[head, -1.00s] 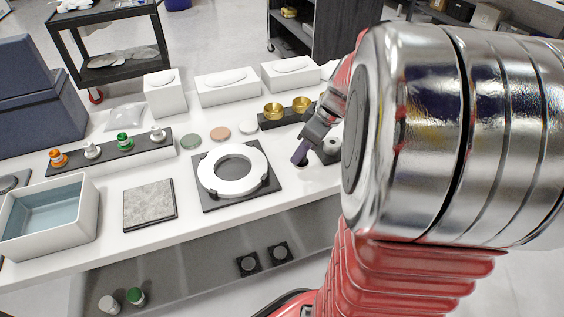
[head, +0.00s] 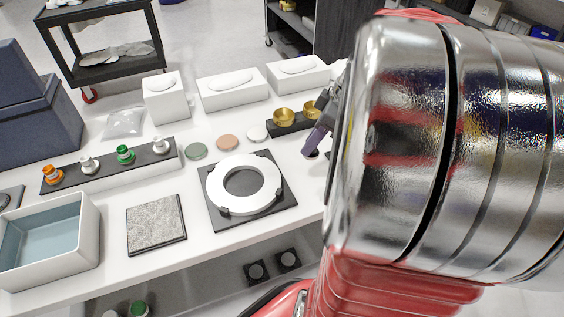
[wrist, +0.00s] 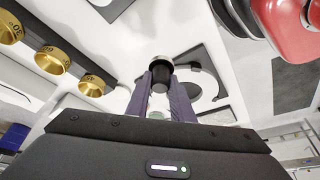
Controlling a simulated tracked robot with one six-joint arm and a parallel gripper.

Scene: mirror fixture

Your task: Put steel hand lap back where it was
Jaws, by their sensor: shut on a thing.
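In the wrist view my gripper (wrist: 160,92) has its two purple fingers closed around a short dark cylinder with a paler steel-like rim, which I take for the steel hand lap (wrist: 161,68). In the head view my gripper (head: 316,141) is over the right part of the white table, in front of the brass cups. My silver arm link hides much of it. The lap is hard to make out there; only a small dark end shows under the fingers. I cannot tell whether it touches the table.
The white ring (head: 243,184) sits on a black fixture (head: 284,198) left of my gripper. Brass cups (head: 284,116) stand in a dark holder behind. Round pads (head: 227,143), a stone plate (head: 155,224), a bottle rack (head: 105,170) and a tray (head: 88,245) occupy the left.

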